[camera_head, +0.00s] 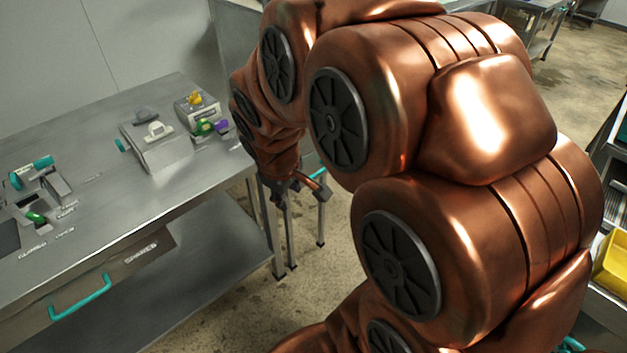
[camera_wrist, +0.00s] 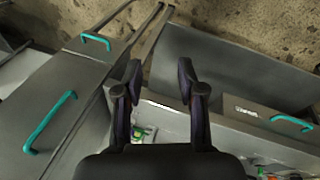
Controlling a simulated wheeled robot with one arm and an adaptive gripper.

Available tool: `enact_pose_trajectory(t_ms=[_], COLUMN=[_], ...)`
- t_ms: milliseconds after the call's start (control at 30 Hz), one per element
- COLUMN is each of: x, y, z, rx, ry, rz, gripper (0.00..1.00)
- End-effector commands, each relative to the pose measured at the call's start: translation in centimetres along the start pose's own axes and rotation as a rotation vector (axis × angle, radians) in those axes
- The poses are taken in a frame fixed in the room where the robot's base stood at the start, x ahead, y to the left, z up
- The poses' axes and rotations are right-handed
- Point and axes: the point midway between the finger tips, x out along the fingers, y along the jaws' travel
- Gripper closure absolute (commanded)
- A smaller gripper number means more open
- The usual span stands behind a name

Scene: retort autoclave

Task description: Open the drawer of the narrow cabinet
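My gripper (camera_wrist: 160,82) is open and empty in the wrist view, its two dark fingers apart. In the head view my gripper (camera_head: 292,186) hangs low past the right end of the steel table, partly hidden by my arm. A grey metal unit (camera_wrist: 30,95) with teal bar handles stands left of the fingers in the wrist view; it may be the narrow cabinet, but I cannot tell for sure. One handle (camera_wrist: 48,122) is nearer and another handle (camera_wrist: 95,41) is farther off. The fingers touch neither handle. My arm hides much of the head view.
The steel table (camera_head: 100,215) has a labelled drawer with a teal handle (camera_head: 80,298). Fixtures (camera_head: 160,145) and small coloured parts stand on its top. A yellow bin (camera_head: 612,262) is at the right edge. Bare floor (camera_head: 205,318) shows in front of the table.

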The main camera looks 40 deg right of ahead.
Motion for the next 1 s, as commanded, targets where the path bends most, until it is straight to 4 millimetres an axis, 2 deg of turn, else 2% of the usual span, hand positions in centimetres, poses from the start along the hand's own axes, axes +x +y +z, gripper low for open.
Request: enact_pose_trajectory(t_ms=[33,300,500,733,900,1000], x=[3.0,12.2,19.1,26.4,31.3,33.5], y=[1.9,12.2,17.9,22.2,23.6,23.9], z=[-0.9,-6.4,-8.3,-8.7,-7.4,-6.3], rx=[-0.031,-0.288,-0.493,-0.717,-0.852,-0.916], ry=[0.025,0.215,0.343,0.509,0.648,0.729], rz=[0.033,0.233,0.357,0.498,0.604,0.672], gripper=[0.61,0.61,0.61,0.61,0.61,0.61])
